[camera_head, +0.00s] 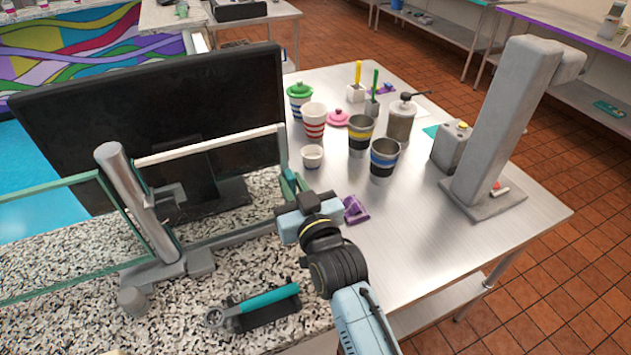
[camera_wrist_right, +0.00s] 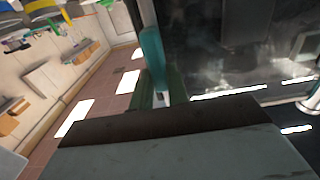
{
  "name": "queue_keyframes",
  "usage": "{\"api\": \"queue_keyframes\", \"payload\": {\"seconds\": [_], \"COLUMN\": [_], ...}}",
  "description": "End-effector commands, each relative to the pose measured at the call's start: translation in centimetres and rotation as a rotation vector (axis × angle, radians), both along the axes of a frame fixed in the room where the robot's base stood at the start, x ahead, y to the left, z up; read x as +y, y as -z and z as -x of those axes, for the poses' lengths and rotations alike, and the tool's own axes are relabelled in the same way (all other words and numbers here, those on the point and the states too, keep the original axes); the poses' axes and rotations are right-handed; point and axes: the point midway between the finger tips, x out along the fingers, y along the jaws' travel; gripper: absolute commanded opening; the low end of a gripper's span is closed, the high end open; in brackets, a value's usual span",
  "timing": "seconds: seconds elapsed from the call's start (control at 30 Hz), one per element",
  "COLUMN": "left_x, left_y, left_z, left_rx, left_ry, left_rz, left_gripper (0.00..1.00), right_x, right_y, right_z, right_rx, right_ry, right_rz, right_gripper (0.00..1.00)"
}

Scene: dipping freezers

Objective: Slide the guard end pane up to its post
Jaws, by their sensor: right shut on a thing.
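The guard end pane (camera_head: 210,146) is a clear upright sheet with a pale top edge, standing on the speckled counter in front of a black monitor. Its left end is close beside the grey metal post (camera_head: 137,200); I cannot tell whether they touch. My right gripper (camera_head: 290,196) is shut at the pane's right end, by a green upright edge. In the right wrist view, a teal upright piece (camera_wrist_right: 152,55) and green parts show just beyond the gripper's dark edge. The fingertips are mostly hidden. My left gripper is not in view.
Another glass pane (camera_head: 50,235) runs left from the post. The black monitor (camera_head: 160,110) stands close behind the pane. Cups, including a striped one (camera_head: 313,120), stand on the steel table (camera_head: 430,235) at right.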

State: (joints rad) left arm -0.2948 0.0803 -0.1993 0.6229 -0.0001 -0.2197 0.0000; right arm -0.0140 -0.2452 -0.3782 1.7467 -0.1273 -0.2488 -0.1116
Motion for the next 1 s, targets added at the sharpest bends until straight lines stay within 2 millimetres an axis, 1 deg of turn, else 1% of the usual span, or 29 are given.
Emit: {"api": "queue_keyframes", "payload": {"seconds": [0.03, 0.17, 0.2, 0.33, 0.37, 0.6, 0.73, 0.87, 1.0], "left_x": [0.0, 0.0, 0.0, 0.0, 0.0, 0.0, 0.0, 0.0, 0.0], "left_y": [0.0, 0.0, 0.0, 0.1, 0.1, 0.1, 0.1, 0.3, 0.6], "left_z": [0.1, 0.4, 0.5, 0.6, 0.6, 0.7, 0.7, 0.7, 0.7], "left_rx": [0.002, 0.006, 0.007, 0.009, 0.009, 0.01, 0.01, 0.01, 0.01], "left_ry": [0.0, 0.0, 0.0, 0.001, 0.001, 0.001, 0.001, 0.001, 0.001], "left_rz": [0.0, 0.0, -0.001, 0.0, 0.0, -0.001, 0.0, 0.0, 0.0], "left_gripper": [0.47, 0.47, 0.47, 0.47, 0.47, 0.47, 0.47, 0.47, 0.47], "right_x": [0.3, 0.4, 0.4, 0.2, 0.1, 0.0, -0.2, -0.8, -1.8], "right_y": [0.2, 0.2, 0.2, 0.2, 0.2, 0.1, 0.1, 0.2, 0.3], "right_z": [0.2, 0.2, 0.2, 0.2, 0.1, 0.1, 0.6, 2.2, 5.0], "right_rx": [0.005, 0.005, 0.005, 0.005, 0.005, 0.003, 0.003, 0.004, 0.004], "right_ry": [-0.007, -0.007, -0.007, -0.004, -0.003, -0.001, 0.0, 0.0, 0.0], "right_rz": [-0.001, -0.002, -0.002, -0.002, -0.002, -0.002, -0.001, -0.001, -0.002], "right_gripper": [0.0, 0.0, 0.19, 0.36, 0.38, 0.38, 0.38, 0.38, 0.38]}}
